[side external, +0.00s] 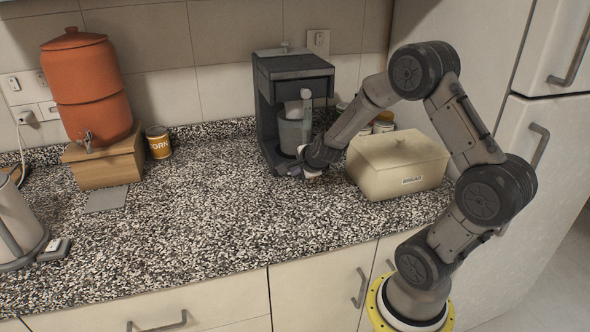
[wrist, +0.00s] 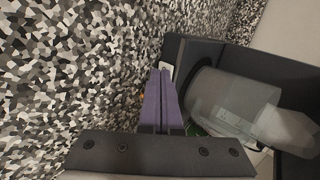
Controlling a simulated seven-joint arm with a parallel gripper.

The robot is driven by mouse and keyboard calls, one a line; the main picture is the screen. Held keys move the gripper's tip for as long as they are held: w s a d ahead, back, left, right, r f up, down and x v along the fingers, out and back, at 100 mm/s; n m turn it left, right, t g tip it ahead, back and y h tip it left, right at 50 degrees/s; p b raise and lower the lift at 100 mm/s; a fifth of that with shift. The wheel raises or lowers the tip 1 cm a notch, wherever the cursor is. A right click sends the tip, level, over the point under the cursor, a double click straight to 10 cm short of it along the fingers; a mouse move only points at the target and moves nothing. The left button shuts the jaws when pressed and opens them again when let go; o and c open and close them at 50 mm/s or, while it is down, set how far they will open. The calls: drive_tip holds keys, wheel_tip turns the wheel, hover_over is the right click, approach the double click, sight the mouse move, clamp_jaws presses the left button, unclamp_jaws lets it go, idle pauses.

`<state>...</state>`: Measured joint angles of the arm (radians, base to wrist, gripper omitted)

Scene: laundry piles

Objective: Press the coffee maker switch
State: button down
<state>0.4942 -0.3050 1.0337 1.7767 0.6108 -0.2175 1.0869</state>
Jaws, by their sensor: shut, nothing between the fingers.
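The dark grey coffee maker (side external: 292,72) stands against the back wall, with a grey carafe (side external: 292,134) in it. My gripper (side external: 312,176) is low at the front of the coffee maker's base, just above the counter. In the wrist view, my gripper's purple fingers (wrist: 161,78) are together and empty, beside the dark base (wrist: 192,50) and the translucent carafe (wrist: 240,105). A small pale piece (wrist: 166,70) shows at the base's edge behind the fingertips; it may be the switch, mostly hidden. I cannot tell whether the fingers touch it.
A cream bread box (side external: 398,165) stands close to the right of my gripper, with jars (side external: 383,122) behind it. An orange water dispenser (side external: 88,88) and a corn can (side external: 158,142) stand at left. The speckled counter (side external: 200,215) is clear in the middle.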

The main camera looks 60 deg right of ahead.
drive_tip(key=shift+w+d, duration=0.15)
drive_tip(key=shift+w, duration=0.05)
drive_tip(key=shift+w, duration=0.1)
drive_tip(key=shift+w+d, duration=0.1)
drive_tip(key=shift+w, duration=0.1)
idle(0.3)
drive_tip(key=shift+s+d, duration=0.6)
drive_tip(key=shift+s, duration=0.1)
drive_tip(key=shift+a, duration=0.15)
